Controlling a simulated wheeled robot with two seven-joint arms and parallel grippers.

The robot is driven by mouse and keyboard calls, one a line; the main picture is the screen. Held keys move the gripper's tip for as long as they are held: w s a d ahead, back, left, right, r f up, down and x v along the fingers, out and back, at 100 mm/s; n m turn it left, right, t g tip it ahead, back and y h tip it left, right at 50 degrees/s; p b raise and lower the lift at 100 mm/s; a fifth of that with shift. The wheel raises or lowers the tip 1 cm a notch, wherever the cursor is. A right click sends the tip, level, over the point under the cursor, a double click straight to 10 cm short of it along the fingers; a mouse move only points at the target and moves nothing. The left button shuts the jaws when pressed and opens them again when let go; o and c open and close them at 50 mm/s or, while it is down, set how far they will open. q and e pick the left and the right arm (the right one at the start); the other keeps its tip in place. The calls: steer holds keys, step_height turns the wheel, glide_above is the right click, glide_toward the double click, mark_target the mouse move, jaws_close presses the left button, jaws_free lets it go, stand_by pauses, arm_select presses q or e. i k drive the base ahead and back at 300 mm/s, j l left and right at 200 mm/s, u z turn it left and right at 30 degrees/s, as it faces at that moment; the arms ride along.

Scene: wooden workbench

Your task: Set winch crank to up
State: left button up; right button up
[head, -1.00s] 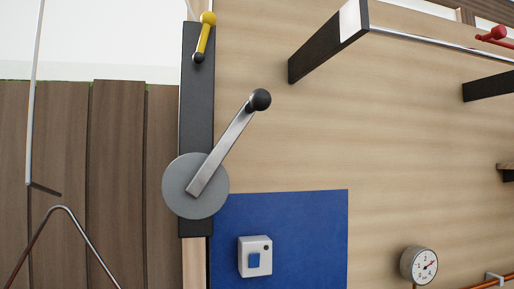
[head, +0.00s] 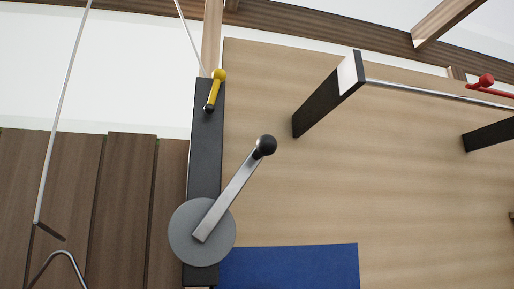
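The winch crank (head: 228,202) is a flat metal arm with a black ball knob (head: 266,145) at its end. It is fixed to a round grey disc (head: 190,236) on a dark vertical plate (head: 206,150). The crank points up and to the right, tilted away from vertical. A small lever with a yellow knob (head: 216,90) sits near the top of the same plate. Neither of my grippers shows in the head view.
A blue panel (head: 290,266) lies at the lower right of the disc. A dark bracket (head: 325,105) carries a metal rail (head: 430,88) at the upper right. A red-knobbed part (head: 487,80) is at the right edge. A thin rod (head: 62,110) stands at the left.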

mark_target(266, 145)
steer(key=l+u, duration=0.15)
steer(key=u, duration=0.15)
steer(key=l+u, duration=0.15)
steer(key=u, duration=0.15)
steer(key=k+l+u, duration=0.15)
steer(key=l, duration=0.2)
steer(key=k+l+u, duration=0.15)
steer(key=l, duration=0.2)
steer(key=k+l+u, duration=0.15)
steer(key=k+l, duration=0.2)
steer(key=l, duration=0.15)
steer(key=k+l, duration=0.25)
steer(key=l, duration=0.15)
steer(key=k+l, duration=0.2)
steer(key=l, duration=0.15)
steer(key=u, duration=0.05)
